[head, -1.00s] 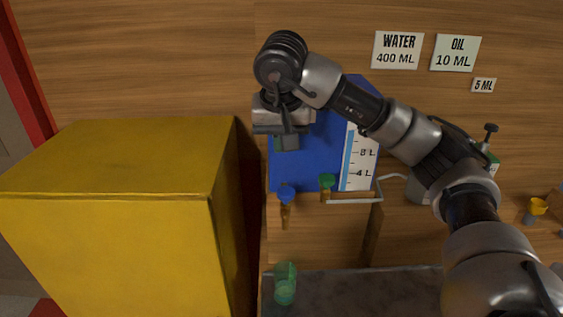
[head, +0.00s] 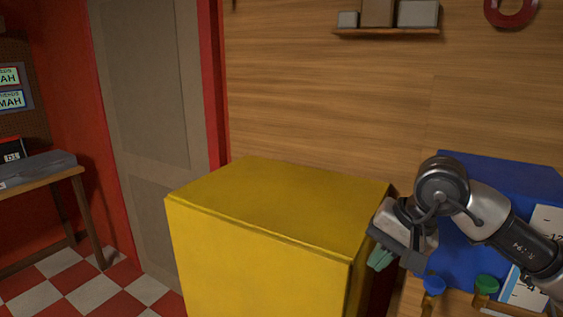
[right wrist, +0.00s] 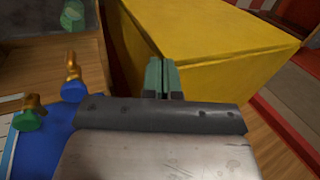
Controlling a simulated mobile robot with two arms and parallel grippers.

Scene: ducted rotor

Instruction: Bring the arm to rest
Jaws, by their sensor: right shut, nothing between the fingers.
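My right arm comes in from the right in the head view. Its gripper (head: 380,258) is tilted down beside the right edge of the yellow cabinet (head: 280,205), in front of the blue tank (head: 465,240). In the right wrist view the two greenish fingers (right wrist: 162,76) are together with nothing between them, and the yellow cabinet (right wrist: 215,40) lies just beyond them. I cannot tell whether they touch it. My left gripper is not in view.
A blue-capped tap (head: 433,285) and a green-capped tap (head: 486,286) sit low on the tank. A green glass (right wrist: 72,14) stands at upper left in the wrist view. A wall shelf (head: 387,31) hangs above. A door (head: 150,100) and a table (head: 40,175) are at left.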

